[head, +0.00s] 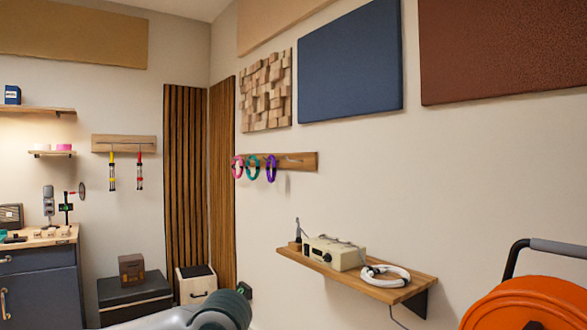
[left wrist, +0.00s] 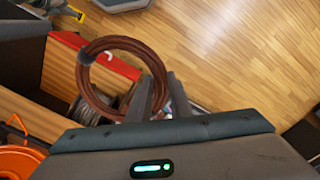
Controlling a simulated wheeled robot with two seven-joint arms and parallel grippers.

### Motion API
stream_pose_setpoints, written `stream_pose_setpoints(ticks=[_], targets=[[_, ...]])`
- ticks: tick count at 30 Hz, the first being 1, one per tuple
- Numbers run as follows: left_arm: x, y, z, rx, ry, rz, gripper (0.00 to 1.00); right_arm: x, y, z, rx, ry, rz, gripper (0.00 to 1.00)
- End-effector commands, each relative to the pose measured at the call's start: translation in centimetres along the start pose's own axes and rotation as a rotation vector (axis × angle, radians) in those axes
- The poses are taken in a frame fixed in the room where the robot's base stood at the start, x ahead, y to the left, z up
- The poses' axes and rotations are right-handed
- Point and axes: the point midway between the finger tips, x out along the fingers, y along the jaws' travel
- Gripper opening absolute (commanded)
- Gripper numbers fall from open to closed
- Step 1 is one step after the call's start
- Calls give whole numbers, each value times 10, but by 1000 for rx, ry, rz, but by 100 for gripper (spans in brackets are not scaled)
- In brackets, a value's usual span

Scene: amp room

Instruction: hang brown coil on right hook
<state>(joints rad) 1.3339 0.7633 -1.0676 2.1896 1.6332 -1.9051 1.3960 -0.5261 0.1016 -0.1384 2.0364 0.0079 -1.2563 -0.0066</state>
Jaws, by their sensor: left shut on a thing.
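The brown coil (left wrist: 84,84) is a round ring in the left wrist view. My left gripper (left wrist: 160,92) is shut on the coil's right side, and the ring sticks out to the left of the fingers. In the head view only part of my arm shows at the bottom; the left gripper and the coil are out of that picture. A wooden hook rail (head: 306,163) is on the right wall. Pink (head: 238,167), teal (head: 252,168) and purple (head: 271,169) coils hang from it. The hook at its right end (head: 293,160) looks bare. My right gripper is in neither view.
Below the rail, a wooden shelf (head: 410,291) juts from the wall with a beige device (head: 334,252) and a white cable coil (head: 385,275). An orange reel (head: 530,302) stands at lower right. Another rail (head: 123,143) holds two hanging items.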

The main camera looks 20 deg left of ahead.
Motion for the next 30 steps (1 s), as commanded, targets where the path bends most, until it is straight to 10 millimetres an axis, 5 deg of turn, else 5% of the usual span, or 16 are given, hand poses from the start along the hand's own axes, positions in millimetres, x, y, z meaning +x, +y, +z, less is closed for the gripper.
stream_pose_setpoints(ticks=[14,30], targets=[[23,0,0,-5,-8,5,0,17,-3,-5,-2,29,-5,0],[135,-4,39,-9,-9,7,0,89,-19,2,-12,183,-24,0]])
